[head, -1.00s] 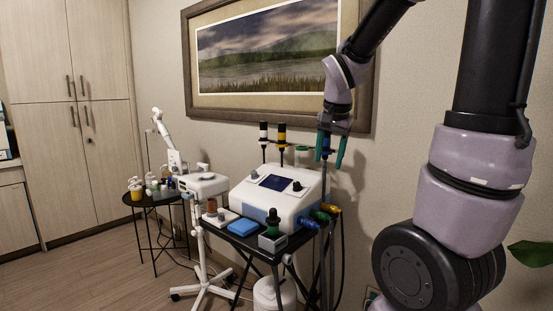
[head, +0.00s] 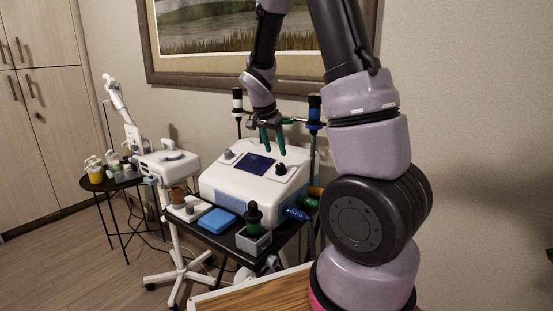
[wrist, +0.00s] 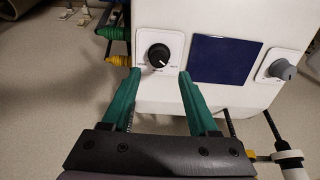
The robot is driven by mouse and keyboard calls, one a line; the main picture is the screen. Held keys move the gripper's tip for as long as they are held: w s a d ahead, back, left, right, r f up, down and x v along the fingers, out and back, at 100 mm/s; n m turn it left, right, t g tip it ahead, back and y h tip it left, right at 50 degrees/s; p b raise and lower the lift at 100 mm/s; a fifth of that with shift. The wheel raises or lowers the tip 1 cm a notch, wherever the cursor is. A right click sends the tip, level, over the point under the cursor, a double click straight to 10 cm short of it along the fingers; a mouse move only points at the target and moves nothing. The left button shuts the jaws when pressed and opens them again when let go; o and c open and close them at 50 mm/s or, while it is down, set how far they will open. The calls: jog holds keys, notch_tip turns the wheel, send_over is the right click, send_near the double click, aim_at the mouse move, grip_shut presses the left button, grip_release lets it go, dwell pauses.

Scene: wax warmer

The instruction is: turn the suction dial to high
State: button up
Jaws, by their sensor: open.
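The white machine (head: 240,188) stands on a black cart with a dark screen (head: 255,166) on its sloped top. A black dial (head: 281,168) sits right of the screen and a grey dial (head: 228,155) left of it. In the wrist view the black dial (wrist: 158,56) is at upper left and the grey dial (wrist: 282,70) at the right. The dial labels are too small to read, so I cannot tell which is suction. My gripper (head: 274,151) has green fingers, is open and empty, and points down above the machine near the black dial. In the wrist view its fingertips (wrist: 158,76) straddle that dial's width, apparently apart from it.
A wooden surface (head: 262,296) lies in the foreground. Coloured connectors stick out at the machine's right.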

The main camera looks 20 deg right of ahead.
aim_at(280, 165)
jog(key=shift+x, duration=3)
jog(key=shift+f, duration=0.15)
jog(key=shift+c, duration=0.3)
